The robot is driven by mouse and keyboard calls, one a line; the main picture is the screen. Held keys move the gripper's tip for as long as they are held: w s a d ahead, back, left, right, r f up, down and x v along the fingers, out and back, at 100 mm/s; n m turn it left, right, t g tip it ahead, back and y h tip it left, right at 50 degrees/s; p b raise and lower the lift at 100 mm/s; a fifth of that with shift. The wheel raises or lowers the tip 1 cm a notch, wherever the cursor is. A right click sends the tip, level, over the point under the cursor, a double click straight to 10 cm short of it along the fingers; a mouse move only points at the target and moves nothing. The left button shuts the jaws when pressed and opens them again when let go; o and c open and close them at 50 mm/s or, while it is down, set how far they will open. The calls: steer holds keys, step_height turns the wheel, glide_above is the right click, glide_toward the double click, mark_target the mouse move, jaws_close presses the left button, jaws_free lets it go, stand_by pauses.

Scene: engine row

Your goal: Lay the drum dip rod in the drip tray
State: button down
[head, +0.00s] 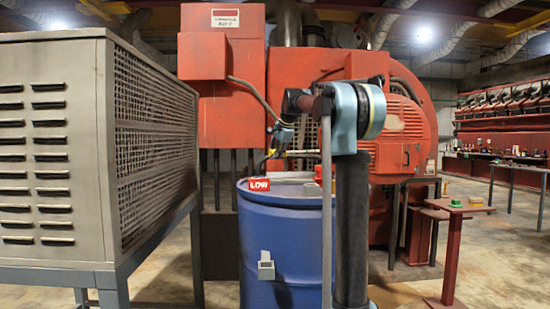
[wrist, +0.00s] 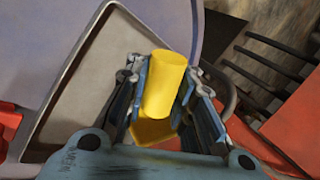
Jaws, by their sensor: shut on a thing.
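My gripper (wrist: 160,88) is shut on a yellow cylinder, which I take to be the grip of the drum dip rod (wrist: 167,85). The rest of the rod cannot be made out. In the head view my gripper (head: 274,152) is above the blue drum's top, pointing down, with only a speck of yellow showing at it. The drip tray (wrist: 82,82) shows in the wrist view as a shallow grey tray with a pale raised rim, left of and below the gripper. It seems to lie on the drum top; the head view does not show it clearly.
The blue drum (head: 288,240) carries a red "LOW" sign (head: 259,185) at its top edge. A grey louvred cabinet (head: 50,150) stands close on the left. Red machinery (head: 405,125) is behind. A small red stand (head: 453,240) is at right, with open floor beyond.

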steer(key=shift+f, duration=4.15)
steer(key=c, duration=1.3)
jaws_free()
